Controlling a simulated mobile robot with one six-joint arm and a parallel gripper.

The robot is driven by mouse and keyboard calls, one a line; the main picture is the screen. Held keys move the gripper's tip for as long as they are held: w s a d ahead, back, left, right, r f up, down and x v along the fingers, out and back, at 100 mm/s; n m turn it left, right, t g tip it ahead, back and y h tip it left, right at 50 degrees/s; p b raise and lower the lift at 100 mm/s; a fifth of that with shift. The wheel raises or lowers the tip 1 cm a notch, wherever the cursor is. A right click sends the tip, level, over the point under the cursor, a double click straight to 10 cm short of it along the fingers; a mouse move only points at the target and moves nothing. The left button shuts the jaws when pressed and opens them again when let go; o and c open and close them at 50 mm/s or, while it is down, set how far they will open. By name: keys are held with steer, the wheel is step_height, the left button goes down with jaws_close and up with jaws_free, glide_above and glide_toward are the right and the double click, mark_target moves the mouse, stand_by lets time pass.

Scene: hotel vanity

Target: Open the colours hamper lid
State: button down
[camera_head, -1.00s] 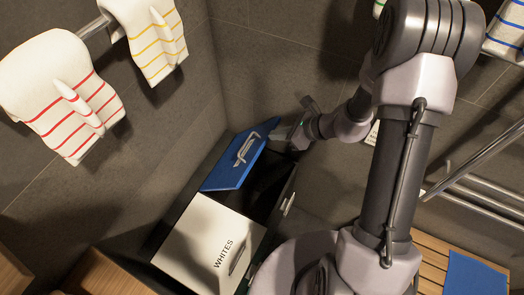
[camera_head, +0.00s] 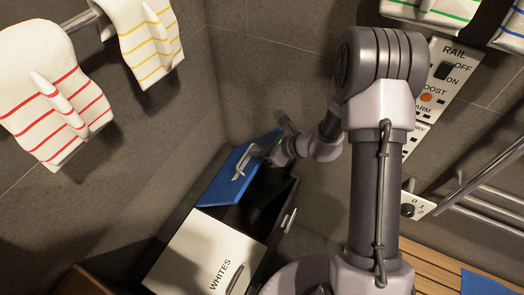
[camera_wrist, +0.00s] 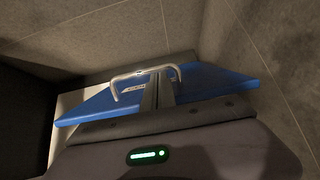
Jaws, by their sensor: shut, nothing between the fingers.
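The blue hamper lid (camera_head: 232,180) with its pale bar handle (camera_head: 244,163) stands raised and tilted in the head view, with a dark opening beside it. It is the lid of the rear compartment; I see no lettering on it. The lid (camera_wrist: 215,80) and handle (camera_wrist: 130,82) also show in the wrist view. My gripper (camera_head: 270,150) is shut and empty at the lid's right side. In the wrist view its fingers (camera_wrist: 160,80) overlap the handle and lid; whether they touch is unclear.
The front compartment's white lid marked WHITES (camera_head: 205,255) is closed. Tiled walls stand close behind the hamper. Striped towels (camera_head: 50,95) hang at upper left. A control panel (camera_head: 440,80), metal rails (camera_head: 490,195) and a wooden slatted surface (camera_head: 435,265) lie to the right.

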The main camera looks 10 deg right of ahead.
steer(key=shift+g+h, duration=0.3)
steer(key=shift+h, duration=0.2)
steer(key=a+r+p, duration=0.1)
steer(key=w+a+r+p, duration=0.1)
steer(key=p, duration=0.1)
steer(key=w+a+r+p, duration=0.1)
steer(key=p, duration=0.1)
steer(key=shift+a+r, duration=0.15)
steer(key=shift+r, duration=0.2)
steer(key=w+a+r+p, duration=0.2)
steer(key=w+a, duration=0.3)
steer(key=a, duration=0.3)
steer(key=shift+w+a, duration=0.35)
steer(key=shift+w, duration=0.05)
steer(key=shift+r, duration=0.1)
